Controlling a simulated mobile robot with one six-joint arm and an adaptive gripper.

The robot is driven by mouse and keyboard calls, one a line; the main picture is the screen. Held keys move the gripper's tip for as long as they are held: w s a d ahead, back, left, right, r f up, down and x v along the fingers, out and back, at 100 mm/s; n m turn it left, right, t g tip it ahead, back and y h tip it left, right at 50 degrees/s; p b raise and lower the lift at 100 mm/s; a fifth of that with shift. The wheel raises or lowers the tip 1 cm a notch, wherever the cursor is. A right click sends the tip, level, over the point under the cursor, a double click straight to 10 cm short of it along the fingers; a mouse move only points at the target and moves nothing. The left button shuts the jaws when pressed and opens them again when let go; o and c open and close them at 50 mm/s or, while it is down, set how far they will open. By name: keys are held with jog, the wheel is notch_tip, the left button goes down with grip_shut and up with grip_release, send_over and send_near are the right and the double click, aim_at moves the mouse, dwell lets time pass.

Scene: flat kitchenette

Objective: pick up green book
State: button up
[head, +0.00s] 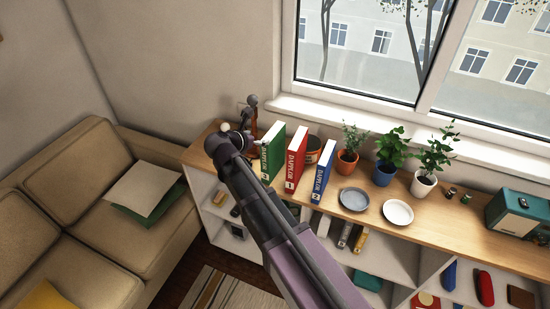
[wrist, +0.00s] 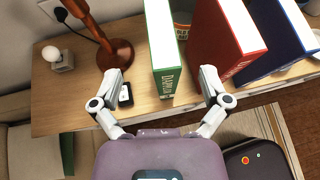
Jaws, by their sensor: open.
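The green book (head: 272,150) stands upright on the wooden shelf top, at the left end of a row of books. In the wrist view its green spine and white page edge (wrist: 160,42) show between my fingers. My gripper (wrist: 160,76) is open, with one finger to the left of the green book and one to the right, nearer the red book. Nothing is held. I cannot tell whether the fingertips are level with the spine or short of it. In the head view my arm hides the fingers.
A red book (head: 295,160) and a blue book (head: 322,172) stand to the right. A brown lamp (wrist: 117,50), a small dark item (wrist: 125,94) and a white bulb-like object (wrist: 52,55) are to the left. Plates (head: 354,199) and potted plants (head: 387,155) stand farther right.

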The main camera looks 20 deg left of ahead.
aim_at(271, 134)
jog(key=shift+b+x, duration=0.6)
jog(key=shift+x, duration=1.25)
jog(key=shift+w, duration=0.1)
jog(key=shift+b+x, duration=1.25)
jog(key=shift+x, duration=1.3)
jog(key=shift+c, duration=0.2)
grip_shut()
